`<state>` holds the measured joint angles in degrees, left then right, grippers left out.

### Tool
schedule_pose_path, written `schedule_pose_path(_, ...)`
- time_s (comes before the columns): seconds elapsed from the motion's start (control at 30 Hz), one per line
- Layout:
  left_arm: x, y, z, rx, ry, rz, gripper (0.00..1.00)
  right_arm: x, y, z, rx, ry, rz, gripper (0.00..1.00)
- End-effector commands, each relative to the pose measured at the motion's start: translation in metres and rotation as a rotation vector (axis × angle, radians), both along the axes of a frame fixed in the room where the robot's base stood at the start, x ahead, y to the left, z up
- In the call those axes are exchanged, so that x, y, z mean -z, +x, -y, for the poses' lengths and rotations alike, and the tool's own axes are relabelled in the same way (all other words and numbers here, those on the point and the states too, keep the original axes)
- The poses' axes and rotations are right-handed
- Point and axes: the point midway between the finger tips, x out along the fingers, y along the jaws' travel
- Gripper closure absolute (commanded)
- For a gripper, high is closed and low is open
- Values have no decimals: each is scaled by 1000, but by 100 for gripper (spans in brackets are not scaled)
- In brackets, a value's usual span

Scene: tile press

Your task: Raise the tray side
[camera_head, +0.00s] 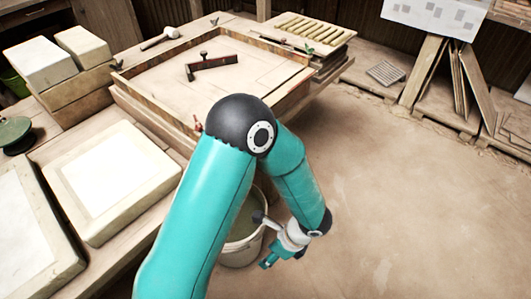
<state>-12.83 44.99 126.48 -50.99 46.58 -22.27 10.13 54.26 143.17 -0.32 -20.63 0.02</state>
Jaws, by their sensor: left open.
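A large square wooden tray (148,98) with low rims sits on the bench at the upper middle. A dark bar-shaped tool with an upright handle (213,63) lies inside it on a pale surface. My left arm's elbow covers part of the tray's near side. My left gripper (281,258) is open and empty, well below and in front of the tray, beside a pale bucket (241,255). My right gripper is not in view.
White slabs on blocks (115,178) stand on the bench at left. A mallet (160,38) lies behind the tray. A slatted rack (305,32) sits at its far right. Boards (425,70) lean at the back right. The dusty floor at right is clear.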

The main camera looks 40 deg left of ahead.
Motion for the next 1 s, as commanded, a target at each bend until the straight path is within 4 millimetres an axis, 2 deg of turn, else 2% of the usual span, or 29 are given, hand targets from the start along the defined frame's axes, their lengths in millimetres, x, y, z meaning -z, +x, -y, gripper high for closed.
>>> schedule_pose_path(0.03, 11, 29, -15, 158, 118, 41, 50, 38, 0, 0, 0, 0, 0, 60)
schedule_pose_path(0.07, 4, 46, -24, 244, 197, 61, 50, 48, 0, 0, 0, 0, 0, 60)
schedule_pose_path(0.1, -10, 70, -33, 346, 308, 94, 50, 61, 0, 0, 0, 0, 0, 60)
schedule_pose_path(0.17, -37, 101, -42, 467, 475, 145, 50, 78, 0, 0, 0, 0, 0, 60)
schedule_pose_path(0.2, -57, 120, -45, 527, 585, 181, 50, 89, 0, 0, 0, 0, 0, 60)
schedule_pose_path(0.3, -110, 151, -42, 613, 828, 263, 50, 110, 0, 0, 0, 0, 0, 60)
schedule_pose_path(0.43, -166, 165, -32, 636, 1050, 344, 50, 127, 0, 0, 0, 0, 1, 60)
schedule_pose_path(0.5, -185, 167, -28, 632, 1120, 370, 50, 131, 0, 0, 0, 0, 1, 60)
schedule_pose_path(0.57, -195, 168, -27, 627, 1155, 383, 50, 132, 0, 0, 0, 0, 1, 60)
schedule_pose_path(0.77, -202, 175, -42, 622, 1178, 387, 50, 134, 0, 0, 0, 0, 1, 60)
schedule_pose_path(1.0, -201, 195, -83, 619, 1177, 387, 50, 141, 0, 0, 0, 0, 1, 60)
